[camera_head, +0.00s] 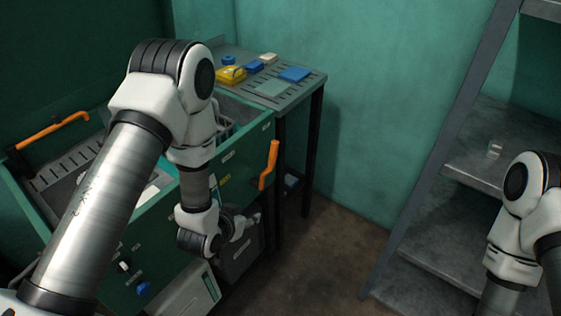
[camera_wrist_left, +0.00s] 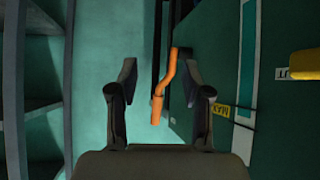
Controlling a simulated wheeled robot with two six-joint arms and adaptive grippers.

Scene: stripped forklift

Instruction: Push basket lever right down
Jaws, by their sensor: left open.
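The right orange lever (camera_head: 269,164) is on the right end of the green basket unit (camera_head: 142,262) in the head view, with its grip angled downward. In the left wrist view the orange lever (camera_wrist_left: 163,88) shows between the fingers and beyond them. My left gripper (camera_head: 245,226) is open and empty, lower than the lever and to its left in the head view. It also shows in the left wrist view (camera_wrist_left: 158,82), with its two fingers apart. A second orange lever (camera_head: 52,130) is at the unit's left end. My right gripper is out of view; only part of the right arm shows.
A grey shelf rack (camera_head: 480,160) stands on the right. The floor (camera_head: 320,250) between is clear. A dark bin (camera_head: 240,262) sits low by the unit.

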